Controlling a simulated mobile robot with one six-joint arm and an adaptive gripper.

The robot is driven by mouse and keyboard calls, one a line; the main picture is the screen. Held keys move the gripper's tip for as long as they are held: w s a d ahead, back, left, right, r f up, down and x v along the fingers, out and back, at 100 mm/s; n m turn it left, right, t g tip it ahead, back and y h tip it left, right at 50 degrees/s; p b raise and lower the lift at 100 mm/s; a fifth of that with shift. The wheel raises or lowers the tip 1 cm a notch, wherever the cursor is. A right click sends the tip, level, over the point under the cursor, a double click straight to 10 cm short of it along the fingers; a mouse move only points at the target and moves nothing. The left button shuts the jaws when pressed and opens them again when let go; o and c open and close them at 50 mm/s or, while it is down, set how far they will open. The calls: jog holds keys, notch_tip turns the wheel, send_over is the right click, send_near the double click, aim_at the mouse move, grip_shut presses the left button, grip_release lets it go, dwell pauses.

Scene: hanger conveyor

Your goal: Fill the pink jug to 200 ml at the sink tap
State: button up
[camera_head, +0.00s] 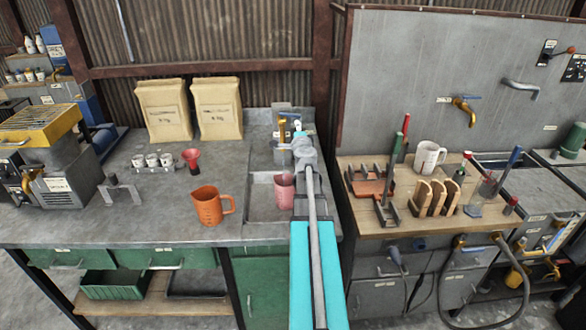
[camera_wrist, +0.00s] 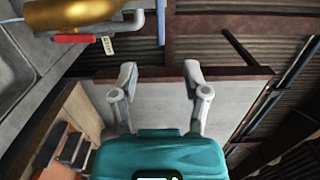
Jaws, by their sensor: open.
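The pink jug (camera_head: 284,188) stands upright in the sink (camera_head: 262,200), partly hidden by my arm; its fill level cannot be read. The brass sink tap (camera_head: 282,128) rises behind the jug. In the wrist view the brass tap (camera_wrist: 75,14) is large at the upper left, with a red lever (camera_wrist: 75,38) and a small tag. My gripper (camera_wrist: 160,72) is open and empty, its two fingers apart, to the right of the tap in that view. In the head view its far end is close beside the tap, largely hidden behind my arm.
An orange jug (camera_head: 209,205) stands on the counter left of the sink. A red funnel (camera_head: 191,160), white cups (camera_head: 152,161) and two paper sacks (camera_head: 217,108) are further back. A wooden bench (camera_head: 400,228) with tools and a white mug (camera_head: 428,158) stands right.

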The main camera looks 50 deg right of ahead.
jog(key=w+a+f+n+y, duration=0.3)
jog(key=w+a+n+y, duration=0.15)
jog(key=a, duration=0.65)
jog(key=w+a+f+n+y, duration=0.2)
jog(key=w+a+n+y, duration=0.3)
jog(key=a, duration=0.7)
jog(key=w+a+f+n+y, duration=0.2)
jog(key=a+f+n+y, duration=0.3)
jog(key=a, duration=0.6)
jog(key=s+a+f+n+g, duration=0.2)
jog(key=s+a+n+g, duration=0.15)
jog(key=a, duration=0.45)
jog(key=s+a+f+n+g, duration=0.2)
jog(key=a+f+n+g, duration=0.15)
jog(key=a, duration=0.45)
jog(key=s+a+f+n+g+h, duration=0.2)
jog(key=s+a+g, duration=0.4)
jog(key=s, duration=0.6)
jog(key=a+f+n, duration=0.1)
jog(key=a+n, duration=0.1)
jog(key=shift+s+a+n+g+h, duration=0.15)
jog(key=shift+s+n+g+h, duration=0.15)
jog(key=shift+n+h, duration=0.05)
